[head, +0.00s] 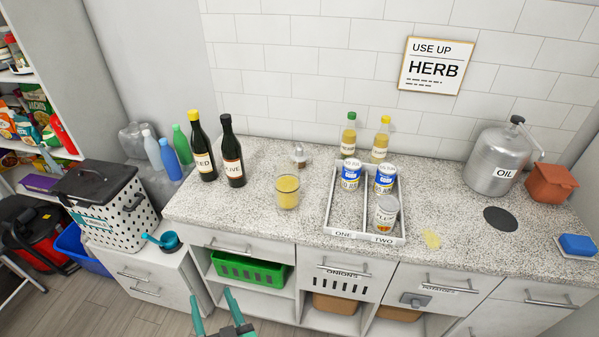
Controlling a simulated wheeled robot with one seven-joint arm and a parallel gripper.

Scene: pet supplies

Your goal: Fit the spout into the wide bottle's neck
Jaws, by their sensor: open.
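A small grey and brown piece (298,155), perhaps the spout, stands on the speckled counter behind a glass jar of yellow contents. Two dark labelled bottles stand upright to its left: one with a yellow top (202,150) and one with a black top (231,155). Two pale yellow bottles stand at the back, one with a green top (348,135) and one with a yellow top (381,140). I cannot tell which bottle is the wide one. My gripper (211,294) is open and empty at the bottom of the view, in front of the counter and away from these things.
The glass jar (288,192) stands in front of the small piece. A divided tray (333,218) with several cans is to its right. An oil canister (497,162), terracotta pot (550,183) and blue sponge (577,244) are farther right. Bare counter lies left of the jar.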

